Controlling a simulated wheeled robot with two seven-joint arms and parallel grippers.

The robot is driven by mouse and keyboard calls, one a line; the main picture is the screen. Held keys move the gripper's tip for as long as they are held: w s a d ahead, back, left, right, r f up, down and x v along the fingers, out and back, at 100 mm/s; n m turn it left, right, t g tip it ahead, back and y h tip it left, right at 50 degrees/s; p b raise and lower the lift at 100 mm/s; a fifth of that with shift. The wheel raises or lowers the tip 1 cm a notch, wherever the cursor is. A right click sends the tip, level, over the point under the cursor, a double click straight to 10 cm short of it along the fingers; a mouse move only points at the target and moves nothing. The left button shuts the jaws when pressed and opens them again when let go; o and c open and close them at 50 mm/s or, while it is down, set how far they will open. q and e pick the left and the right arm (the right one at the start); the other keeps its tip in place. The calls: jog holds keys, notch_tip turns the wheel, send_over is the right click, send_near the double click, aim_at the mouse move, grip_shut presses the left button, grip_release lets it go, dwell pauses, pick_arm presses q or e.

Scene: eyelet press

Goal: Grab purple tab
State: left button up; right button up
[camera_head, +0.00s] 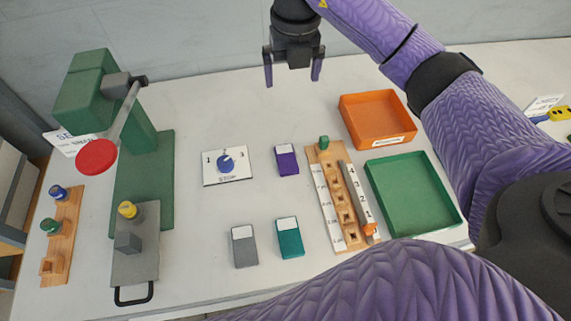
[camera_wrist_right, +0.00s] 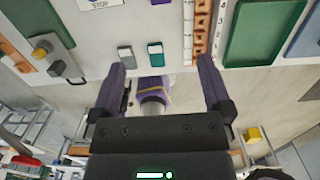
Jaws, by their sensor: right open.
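The purple tab (camera_head: 288,164), a small block with a white label at its far end, lies on the white table in the middle of the head view. My right gripper (camera_head: 293,76) hangs well beyond it towards the table's far edge, open and empty, not touching it. In the right wrist view the open fingers (camera_wrist_right: 160,88) frame the table's edge and part of my own purple body. A sliver of purple, likely the tab, shows at that view's top edge (camera_wrist_right: 161,2). My left gripper is not in view.
Grey (camera_head: 244,247) and teal (camera_head: 290,238) tabs lie nearer. Left stands a green press (camera_head: 145,195) with a red-knobbed lever; a dial plate (camera_head: 226,181) lies between. Right are a slotted wooden rack (camera_head: 325,198), an orange bin (camera_head: 372,106) and a green tray (camera_head: 408,190).

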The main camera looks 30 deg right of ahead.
jog(key=b, duration=1.5)
send_over(288, 164)
notch_tip(288, 164, down, 18)
jog(key=shift+d+f+g, duration=0.2)
jog(key=shift+f+g, duration=0.1)
jog(key=shift+f, duration=0.3)
notch_tip(288, 164, down, 4)
jog(key=shift+r+b, duration=0.2)
jog(key=shift+b, duration=0.25)
jog(key=f, duration=0.1)
jog(key=f+b, duration=0.1)
jog(key=f, duration=0.1)
jog(key=f+b, duration=0.1)
jog(key=f, duration=0.1)
jog(key=shift+a, duration=0.25)
jog(key=shift+r, duration=0.1)
jog(key=shift+c, duration=1.2)
jog(key=c, duration=0.9)
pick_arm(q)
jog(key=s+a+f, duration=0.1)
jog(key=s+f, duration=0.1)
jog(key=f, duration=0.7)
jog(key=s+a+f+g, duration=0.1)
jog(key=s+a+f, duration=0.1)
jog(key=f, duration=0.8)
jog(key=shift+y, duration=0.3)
